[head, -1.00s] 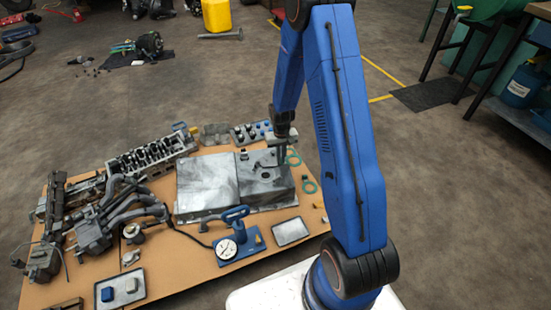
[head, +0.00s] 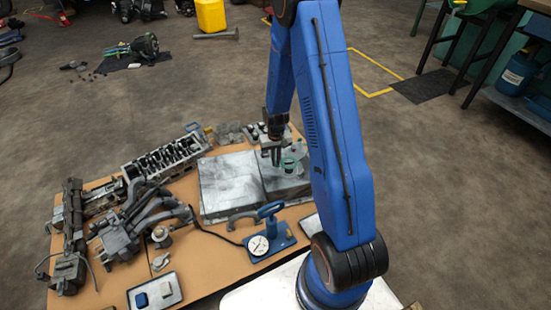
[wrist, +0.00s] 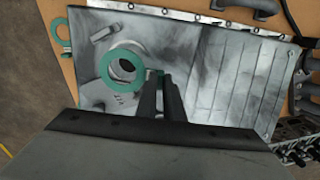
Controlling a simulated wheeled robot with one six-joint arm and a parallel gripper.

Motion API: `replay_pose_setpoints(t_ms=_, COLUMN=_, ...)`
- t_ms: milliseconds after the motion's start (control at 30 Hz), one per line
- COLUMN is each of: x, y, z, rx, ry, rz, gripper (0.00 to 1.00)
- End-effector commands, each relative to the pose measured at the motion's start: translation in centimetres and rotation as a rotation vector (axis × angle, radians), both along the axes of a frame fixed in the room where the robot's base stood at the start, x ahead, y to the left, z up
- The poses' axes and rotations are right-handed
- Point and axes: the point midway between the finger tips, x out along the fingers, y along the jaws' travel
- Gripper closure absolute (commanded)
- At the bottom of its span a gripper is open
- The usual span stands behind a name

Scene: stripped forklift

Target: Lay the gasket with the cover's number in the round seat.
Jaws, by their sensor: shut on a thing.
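My gripper (head: 272,152) is over the right part of the grey metal cover (head: 228,183). In the wrist view its fingers (wrist: 159,88) are shut on the edge of a green ring gasket (wrist: 121,86). This gasket also shows in the head view (head: 288,163). The ring is over the round seat (wrist: 128,66), slightly off its middle; the seat's dark opening shows through the ring. I cannot tell whether the ring touches the cover. Small marks show on the cover just below the ring, too small to read. Another green gasket (wrist: 62,30) lies off the cover.
A hand pump with a gauge (head: 259,245) stands in front of the cover. A manifold (head: 125,230) and a cylinder head (head: 166,158) lie to the left. A raised lug (wrist: 103,33) is near the seat.

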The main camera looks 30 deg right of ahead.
Motion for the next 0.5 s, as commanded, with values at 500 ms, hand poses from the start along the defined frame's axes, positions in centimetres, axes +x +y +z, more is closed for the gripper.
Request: replay_pose_setpoints(t_ms=500, x=0.0, y=0.0, z=-3.6, rx=0.0, ry=0.0, rz=0.0, gripper=1.0)
